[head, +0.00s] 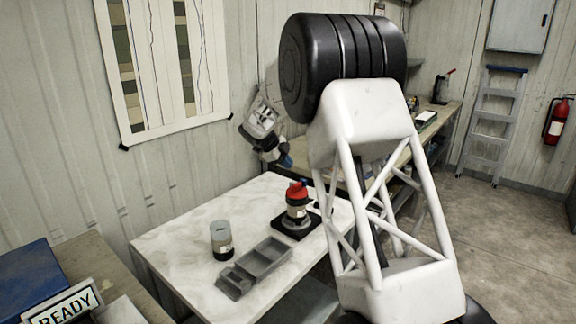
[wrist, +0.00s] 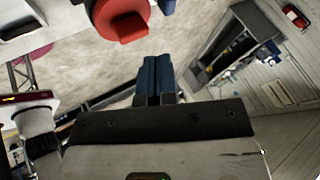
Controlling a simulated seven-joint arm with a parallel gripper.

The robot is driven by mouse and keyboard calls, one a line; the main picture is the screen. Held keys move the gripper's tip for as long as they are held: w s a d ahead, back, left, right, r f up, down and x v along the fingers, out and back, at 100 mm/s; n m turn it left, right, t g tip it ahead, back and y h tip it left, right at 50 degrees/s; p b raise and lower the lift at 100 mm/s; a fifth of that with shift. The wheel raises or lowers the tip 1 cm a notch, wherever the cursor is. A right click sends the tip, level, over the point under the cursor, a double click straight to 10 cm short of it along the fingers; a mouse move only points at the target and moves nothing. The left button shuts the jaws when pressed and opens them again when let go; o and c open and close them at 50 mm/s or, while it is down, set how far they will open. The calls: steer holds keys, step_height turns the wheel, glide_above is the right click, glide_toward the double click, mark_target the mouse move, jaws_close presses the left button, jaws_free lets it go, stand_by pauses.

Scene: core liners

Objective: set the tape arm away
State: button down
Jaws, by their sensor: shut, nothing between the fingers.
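A red-topped device (head: 297,200) with a pale body stands upright on a black base at the back of the pale worktable (head: 180,250). I cannot tell which part, if any, is the tape arm. A grey compartment tray (head: 255,266) and a clear cylinder with dark contents (head: 221,239) stand nearer the front. My gripper (head: 285,160) is behind and above the device, partly hidden by my arm. In the wrist view its blue fingers (wrist: 158,78) are together, with nothing between them. A red rounded part (wrist: 126,27) shows beyond them; I cannot tell what it belongs to.
A READY sign (head: 62,306) and a blue box (head: 28,277) are at the lower left. A long workbench (head: 436,122) with items runs along the back. A ladder (head: 496,125) and a fire extinguisher (head: 556,120) are at the right. The table's left part is clear.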

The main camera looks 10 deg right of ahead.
steer(key=shift+x, duration=4.35)
steer(key=shift+w+d+n+t, duration=0.3)
steer(key=shift+d+n+t, duration=0.35)
steer(key=shift+n, duration=0.45)
steer(key=shift+w+d+n+t+y, duration=0.55)
steer(key=shift+w+n, duration=0.15)
steer(key=shift+n, duration=0.4)
steer(key=shift+w+d+n+t+y, duration=0.5)
steer(key=shift+w+n, duration=0.2)
steer(key=shift+n, duration=0.4)
steer(key=shift+w+d+n+t+y, duration=0.45)
steer(key=shift+w+n+t, duration=0.2)
steer(key=shift+n, duration=0.45)
steer(key=shift+w, duration=0.1)
steer(key=shift+a+r, duration=0.1)
